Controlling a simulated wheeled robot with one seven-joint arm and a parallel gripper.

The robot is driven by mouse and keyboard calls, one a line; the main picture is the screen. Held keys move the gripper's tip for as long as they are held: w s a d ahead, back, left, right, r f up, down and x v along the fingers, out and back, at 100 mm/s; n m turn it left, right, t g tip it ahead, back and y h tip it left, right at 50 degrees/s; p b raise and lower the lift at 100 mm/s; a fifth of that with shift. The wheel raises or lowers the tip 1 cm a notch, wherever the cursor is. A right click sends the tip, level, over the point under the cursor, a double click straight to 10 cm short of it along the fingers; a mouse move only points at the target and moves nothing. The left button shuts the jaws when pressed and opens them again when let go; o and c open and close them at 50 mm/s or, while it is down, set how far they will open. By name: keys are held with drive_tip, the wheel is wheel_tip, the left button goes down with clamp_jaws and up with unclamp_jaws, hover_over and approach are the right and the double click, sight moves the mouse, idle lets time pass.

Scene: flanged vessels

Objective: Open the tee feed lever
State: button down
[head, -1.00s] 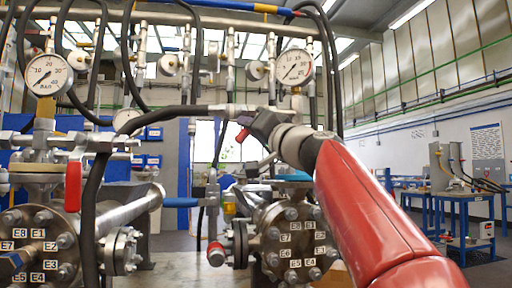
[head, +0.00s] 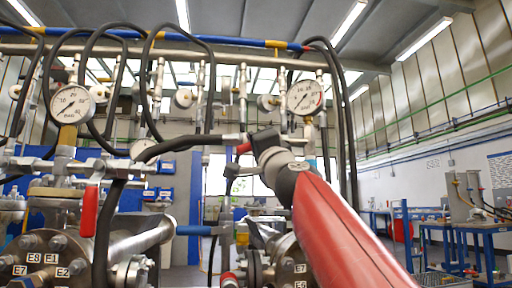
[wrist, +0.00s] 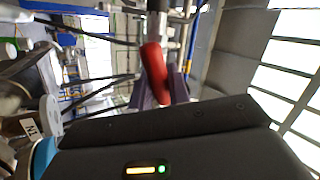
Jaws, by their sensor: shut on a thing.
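A red lever handle (wrist: 155,73) sits between my gripper's two grey-purple fingers in the wrist view, and my gripper (wrist: 160,88) is shut on it. In the head view my gripper (head: 257,146) is at the middle, and a short piece of the red handle (head: 243,148) sticks out on its left side. The handle's pivot and the tee body behind it are mostly hidden by my gripper and red arm, so I cannot tell its exact angle.
Another red lever (head: 89,211) hangs upright at the left. A black hose (head: 170,148) runs right beside my gripper. Pressure gauges (head: 72,104) (head: 305,97) stand either side. Flanged vessels (head: 60,262) fill the lower area. The right side is open floor with blue benches (head: 460,225).

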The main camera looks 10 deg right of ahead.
drive_tip(key=c, duration=1.4)
unclamp_jaws()
drive_tip(key=shift+o, duration=0.2)
drive_tip(key=shift+s+d+f+b, duration=0.1)
drive_tip(key=shift+s+f+b, duration=0.2)
drive_tip(key=shift+b, duration=0.1)
drive_tip(key=b+v, duration=0.4)
drive_tip(key=v, duration=0.3)
drive_tip(key=shift+b, duration=0.3)
drive_tip(key=shift+r, duration=0.1)
drive_tip(key=shift+c, duration=0.5)
